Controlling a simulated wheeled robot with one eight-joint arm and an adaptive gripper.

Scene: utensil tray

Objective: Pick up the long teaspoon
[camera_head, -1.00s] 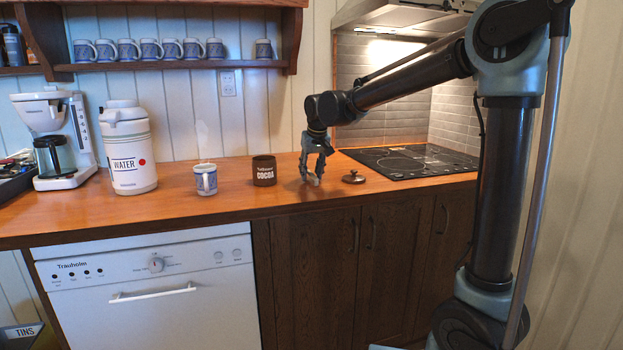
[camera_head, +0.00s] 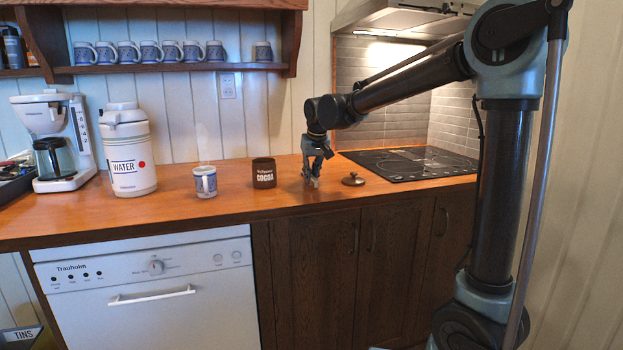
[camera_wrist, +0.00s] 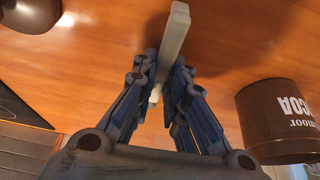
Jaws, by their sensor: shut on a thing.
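A long, slim, pale grey handle (camera_wrist: 176,35), which looks like the long teaspoon, runs between my fingers in the wrist view. Its upper end sticks out past the fingertips and its lower end shows between the fingers. Its bowl cannot be made out. My gripper (camera_wrist: 165,65) is shut on it, one finger on each side. In the head view my gripper (camera_head: 312,183) points down, low over the counter between the cocoa tin and the small lid. The spoon is too small to make out there.
The brown cocoa tin (camera_head: 264,173) stands close to the left of my gripper; the dark lid (camera_head: 353,179) lies to the right. A patterned mug (camera_head: 205,182) stands further left. The black hob (camera_head: 410,162) lies to the right. The counter (camera_head: 325,202) just in front is bare.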

